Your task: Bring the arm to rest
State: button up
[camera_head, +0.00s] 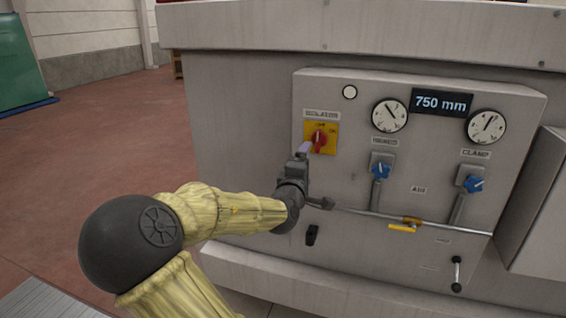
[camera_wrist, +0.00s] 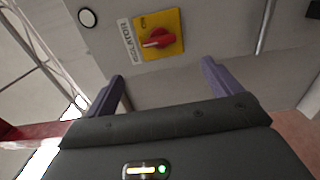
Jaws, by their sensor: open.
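My arm reaches from the lower left toward the grey machine's control panel (camera_head: 440,135) in the head view. My gripper (camera_head: 305,148) is just below and left of the red isolator knob (camera_head: 319,139) on its yellow plate. In the wrist view my gripper (camera_wrist: 162,80) has its two purple fingers spread wide, with nothing between them. The red knob (camera_wrist: 158,38) and its yellow plate (camera_wrist: 172,20) lie beyond the fingertips. They look apart from the fingers in the wrist view; in the head view the exact gap cannot be told.
The panel has two dials (camera_head: 389,115), a 750 mm display (camera_head: 441,102), blue valve knobs (camera_head: 381,171) and a yellow lever (camera_head: 402,228) on a pipe. A machine ledge (camera_head: 300,285) juts out below my forearm. Open red floor (camera_head: 110,140) lies to the left.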

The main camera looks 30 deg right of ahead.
jog(key=s+a+f+m+g+y, duration=0.2)
jog(key=a+f+m+y, duration=0.15)
jog(key=f, duration=0.55)
jog(key=s+a+f+m+g+y, duration=0.2)
jog(key=a+f+y, duration=0.2)
jog(key=f, duration=0.5)
jog(key=s+a+f+m+g+y, duration=0.1)
jog(key=s+a+g+y, duration=0.1)
jog(key=s+a, duration=0.5)
jog(key=s+a+f+m+g+y, duration=0.1)
jog(key=s+a+g+y, duration=0.2)
jog(key=s+a, duration=0.4)
jog(key=a+y, duration=0.1)
jog(key=a, duration=0.4)
jog(key=shift+s+a+f+m, duration=0.15)
jog(key=shift+a+f+m, duration=0.1)
jog(key=shift+m, duration=0.1)
